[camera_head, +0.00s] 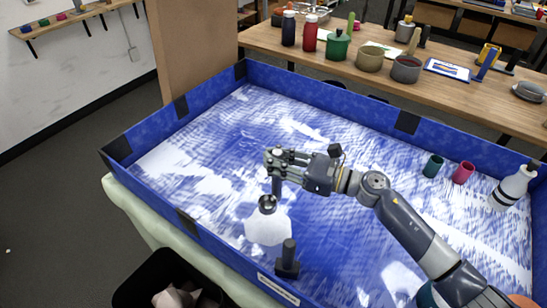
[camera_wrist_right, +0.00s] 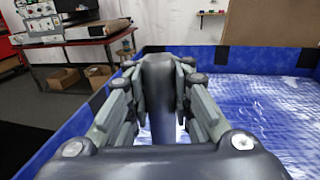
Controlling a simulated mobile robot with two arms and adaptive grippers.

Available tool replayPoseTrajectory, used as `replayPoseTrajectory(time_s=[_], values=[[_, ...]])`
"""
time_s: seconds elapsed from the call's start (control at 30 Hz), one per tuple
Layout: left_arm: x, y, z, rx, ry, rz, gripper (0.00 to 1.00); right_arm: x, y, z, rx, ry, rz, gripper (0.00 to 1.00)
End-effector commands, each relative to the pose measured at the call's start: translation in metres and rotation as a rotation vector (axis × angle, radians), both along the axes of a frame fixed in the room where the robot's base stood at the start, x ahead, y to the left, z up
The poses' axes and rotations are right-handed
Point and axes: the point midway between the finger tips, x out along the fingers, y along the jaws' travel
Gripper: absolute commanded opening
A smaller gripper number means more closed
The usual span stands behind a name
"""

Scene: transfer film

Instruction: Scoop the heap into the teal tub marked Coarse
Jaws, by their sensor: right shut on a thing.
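My right gripper (camera_head: 284,158) is shut on the dark upright handle of a scoop (camera_head: 267,204). The handle (camera_wrist_right: 158,85) also stands between the fingers in the right wrist view. The scoop's round dark bowl hangs at the back edge of a white heap (camera_head: 268,230) in the blue-walled tray; I cannot tell whether it touches the heap. A teal tub (camera_head: 425,297) shows at the lower right, mostly hidden behind my right arm. No Coarse mark is readable on it. My left gripper is not in view.
A dark stand (camera_head: 288,260) is close in front of the heap. A small dark teal cup (camera_head: 432,166), a pink cup (camera_head: 463,172) and a white bottle (camera_head: 513,187) are at the tray's right. The blue tray wall (camera_head: 320,102) surrounds the work area. The tray's left part is clear.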

Motion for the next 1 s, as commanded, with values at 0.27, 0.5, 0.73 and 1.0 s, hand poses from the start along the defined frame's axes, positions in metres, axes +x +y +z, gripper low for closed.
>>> replayPoseTrajectory(time_s=[0.27, 0.5, 0.73, 1.0], values=[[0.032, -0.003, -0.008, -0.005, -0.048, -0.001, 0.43, 0.0, 0.0, -0.015, 0.001, 0.001, -0.001, 0.0], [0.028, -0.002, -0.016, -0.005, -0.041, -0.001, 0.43, 0.0, 0.0, -0.027, 0.001, 0.001, -0.001, 0.0], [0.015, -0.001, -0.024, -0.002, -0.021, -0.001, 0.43, 0.0, 0.0, -0.039, 0.001, 0.001, -0.002, 0.0], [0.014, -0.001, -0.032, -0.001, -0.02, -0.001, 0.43, 0.0, 0.0, -0.052, 0.001, 0.001, 0.0, 0.0]])
